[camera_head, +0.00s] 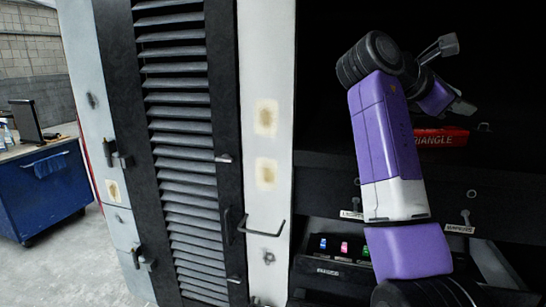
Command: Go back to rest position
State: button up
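My purple and white arm reaches up in front of a dark open compartment on the right side of the head view. My gripper (455,77) is at the upper right, bent over to the right of the arm's top joint. Its two grey fingertips look spread apart, with nothing visible between them. It appears above a red box (441,138) marked "TRIANGLE"; the depth between them is hard to judge. The arm hides part of the compartment.
A louvred door panel (180,150) with handles stands left of the arm. Below the compartment are labelled drawers and a black tray (330,270) with small coloured items. A blue cabinet (45,190) stands far left, with open floor (75,270) before it.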

jog(key=w+a+f+m+t+y, duration=0.2)
jog(key=w+a+f+t, duration=0.2)
jog(key=f+t, duration=0.15)
jog(key=w+a+f+m+t+y, duration=0.1)
jog(key=w+a+f+t+y, duration=0.15)
jog(key=a+f+t, duration=0.35)
jog(key=s+a+f+m+t+y, duration=0.1)
jog(key=s+a+f+y, duration=0.15)
jog(key=f, duration=0.35)
jog(key=s+a+f+m+t+y+b, duration=0.1)
jog(key=s+f+y, duration=0.1)
jog(key=s+f, duration=0.3)
jog(key=s+a+f+m+t+y, duration=0.1)
jog(key=s+a+f+y, duration=0.1)
jog(key=f, duration=0.6)
jog(key=s+f+m+g+y+b, duration=0.1)
jog(key=s+f+m, duration=0.2)
jog(key=s, duration=1.3)
jog(key=s+f+m+g+y+b, duration=0.1)
jog(key=s+f, duration=0.7)
jog(key=s, duration=0.9)
jog(key=s+f+m+g+y+b, duration=0.1)
jog(key=s+f+m+g, duration=0.2)
jog(key=s, duration=1.3)
notch_tip(320, 180, down, 4)
jog(key=a+m, duration=0.1)
jog(key=m, duration=0.2)
jog(key=shift+s+r, duration=0.2)
